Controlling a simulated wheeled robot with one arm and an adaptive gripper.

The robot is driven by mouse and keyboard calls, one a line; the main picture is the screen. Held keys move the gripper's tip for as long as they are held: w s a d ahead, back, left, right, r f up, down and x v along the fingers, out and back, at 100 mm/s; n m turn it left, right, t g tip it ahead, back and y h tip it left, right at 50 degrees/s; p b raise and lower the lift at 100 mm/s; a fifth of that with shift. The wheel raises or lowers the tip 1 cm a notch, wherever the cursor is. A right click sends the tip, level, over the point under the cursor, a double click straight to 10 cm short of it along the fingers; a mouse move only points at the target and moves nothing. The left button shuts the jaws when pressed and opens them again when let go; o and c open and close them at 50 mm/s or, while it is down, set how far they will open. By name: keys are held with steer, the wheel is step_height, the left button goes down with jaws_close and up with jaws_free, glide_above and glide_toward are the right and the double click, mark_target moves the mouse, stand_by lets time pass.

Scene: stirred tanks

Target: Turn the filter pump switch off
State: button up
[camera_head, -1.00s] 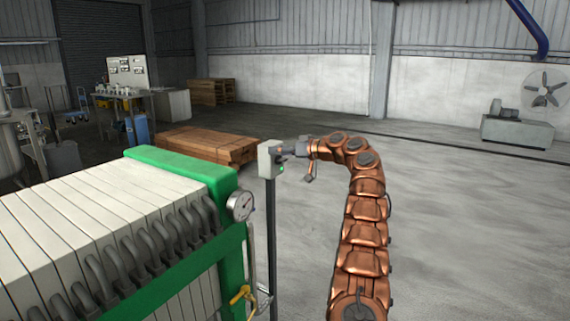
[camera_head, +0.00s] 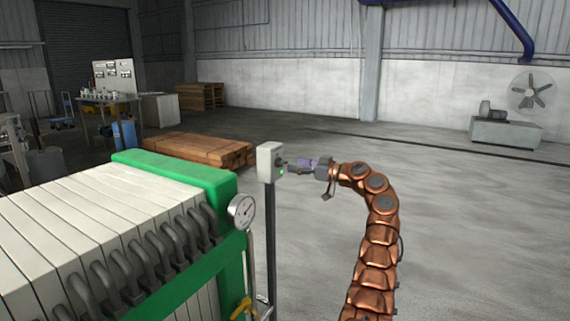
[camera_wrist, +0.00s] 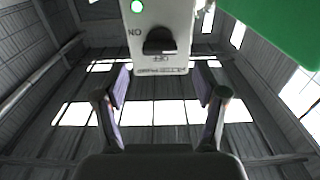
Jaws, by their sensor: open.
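The filter pump switch is a pale grey box (camera_head: 268,161) on a dark post, with a lit green lamp on it.
A green-framed filter press (camera_head: 226,205) with pale plates and a pressure gauge (camera_head: 242,210) stands just left of the post. A yellow-handled valve (camera_head: 242,307) is low beside it. Stacked timber (camera_head: 200,148) lies behind.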

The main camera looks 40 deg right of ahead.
mark_target(285, 162)
steer(key=shift+x, duration=2.35)
steer(key=c, duration=1.1)
